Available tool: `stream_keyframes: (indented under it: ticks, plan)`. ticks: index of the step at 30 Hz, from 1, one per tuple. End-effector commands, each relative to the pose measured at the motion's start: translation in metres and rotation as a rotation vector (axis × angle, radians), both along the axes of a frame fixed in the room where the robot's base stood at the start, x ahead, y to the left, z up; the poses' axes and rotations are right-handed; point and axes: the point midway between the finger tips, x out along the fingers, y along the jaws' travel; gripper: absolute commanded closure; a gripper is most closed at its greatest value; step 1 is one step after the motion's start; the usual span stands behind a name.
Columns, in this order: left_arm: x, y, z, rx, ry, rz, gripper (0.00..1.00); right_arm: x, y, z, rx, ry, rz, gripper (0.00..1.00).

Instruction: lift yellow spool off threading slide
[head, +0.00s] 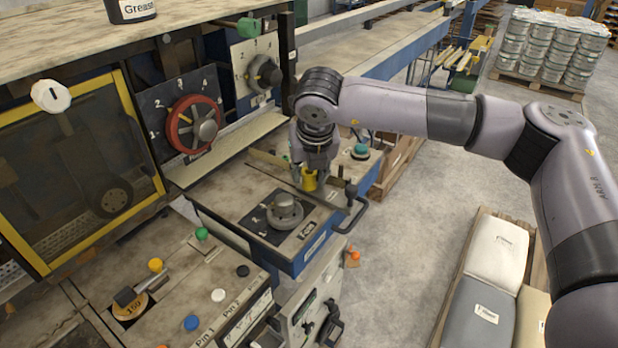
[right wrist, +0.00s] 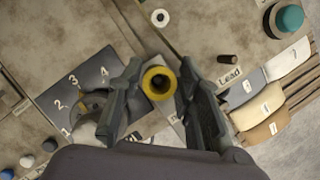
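The yellow spool (head: 309,181) is a small ring-ended cylinder in the middle of the head view. My right gripper (head: 311,172) points down over it from above. In the right wrist view the spool (right wrist: 159,83) sits between the two fingertips of my right gripper (right wrist: 160,86), with its dark centre hole facing the camera. Both fingers appear to touch its sides. The threading slide is not clearly made out; the gripper and spool cover the spot beneath them. I cannot tell whether the spool rests on it or hangs just above. My left gripper is not in view.
A dial with a grey knob (head: 284,211) stands just in front of the spool, and a black handle (head: 352,208) is to its right. A teal button (head: 361,151) lies behind right. A red wheel (head: 194,124) is on the upright panel at left.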

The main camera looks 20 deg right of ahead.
Motion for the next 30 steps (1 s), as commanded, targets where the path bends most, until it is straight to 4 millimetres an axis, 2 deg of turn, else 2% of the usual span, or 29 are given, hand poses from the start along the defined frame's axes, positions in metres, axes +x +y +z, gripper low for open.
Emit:
stream_keyframes:
  ticks: [9, 20, 26, 30]
  plan:
    - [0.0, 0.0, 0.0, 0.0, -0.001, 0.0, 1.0, 0.0, 0.0, 0.0, 0.0, 0.0, 0.0, 0.9]
    - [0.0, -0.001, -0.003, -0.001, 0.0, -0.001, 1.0, 0.001, 0.0, 0.006, 0.0, -0.002, -0.001, 0.9]
    - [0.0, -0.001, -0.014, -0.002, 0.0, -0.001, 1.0, 0.001, 0.0, 0.03, 0.002, -0.005, 0.0, 0.9]
    - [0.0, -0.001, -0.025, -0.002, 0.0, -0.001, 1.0, 0.001, 0.001, 0.064, 0.003, -0.006, -0.002, 0.9]
